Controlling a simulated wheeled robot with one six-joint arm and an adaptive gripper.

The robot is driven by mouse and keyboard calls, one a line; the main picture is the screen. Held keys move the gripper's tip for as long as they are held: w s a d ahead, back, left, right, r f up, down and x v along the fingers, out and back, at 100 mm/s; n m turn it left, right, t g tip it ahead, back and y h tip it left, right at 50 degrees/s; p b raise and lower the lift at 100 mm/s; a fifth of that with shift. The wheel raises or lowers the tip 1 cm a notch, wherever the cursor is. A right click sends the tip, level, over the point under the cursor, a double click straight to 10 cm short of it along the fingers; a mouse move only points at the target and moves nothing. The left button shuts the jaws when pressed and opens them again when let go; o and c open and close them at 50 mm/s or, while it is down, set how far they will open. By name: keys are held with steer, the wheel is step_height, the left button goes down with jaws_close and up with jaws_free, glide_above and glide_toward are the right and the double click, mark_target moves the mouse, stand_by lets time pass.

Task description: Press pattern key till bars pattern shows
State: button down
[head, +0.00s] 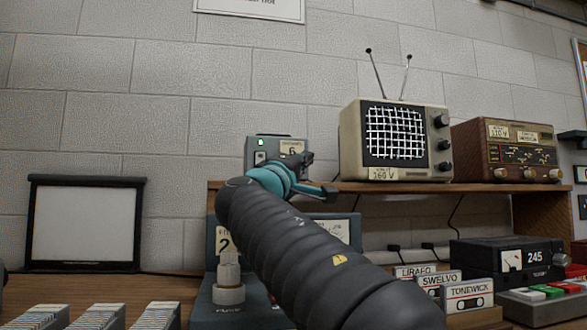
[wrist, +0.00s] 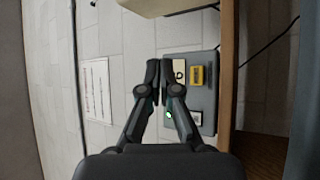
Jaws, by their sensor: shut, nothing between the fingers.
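The small grey box (head: 254,146) on the wooden shelf has a green light at its upper left, a pale piece (head: 260,158) below that, and a label reading 6. In the wrist view the box (wrist: 209,97) also shows a yellow block (wrist: 197,76) beside the label; I cannot read the block's marking. My gripper (wrist: 158,70) is shut and empty, its fingertips overlapping the box's edge near the label in that view; contact cannot be told. In the head view my gripper (head: 318,176) hides the box's lower right. The television screen (head: 394,132) shows a white crosshatch grid on black.
A brown radio (head: 508,148) stands right of the television on the shelf (head: 430,187). Below are a black meter (head: 508,258) reading 245, several cassettes (head: 469,297) and a device with coloured keys (head: 545,303). A dark-framed blank panel (head: 84,222) stands left. Cables hang below the shelf.

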steer(key=w+a+p, duration=0.2)
steer(key=w+p, duration=0.3)
steer(key=w, duration=0.3)
steer(key=shift+w+a+p, duration=0.2)
steer(key=shift+a+p, duration=0.05)
steer(key=shift+p, duration=0.05)
steer(key=shift+w, duration=0.15)
stand_by(1.3)
steer(key=shift+w+a, duration=0.1)
steer(key=shift+w, duration=0.15)
steer(key=shift+w+a+p, duration=0.15)
steer(key=shift+w+p, duration=0.25)
stand_by(0.8)
steer(key=shift+s, duration=0.1)
stand_by(0.3)
steer(key=shift+s+d+b, duration=0.25)
steer(key=shift+s+b, duration=0.45)
steer(key=shift+b, duration=0.1)
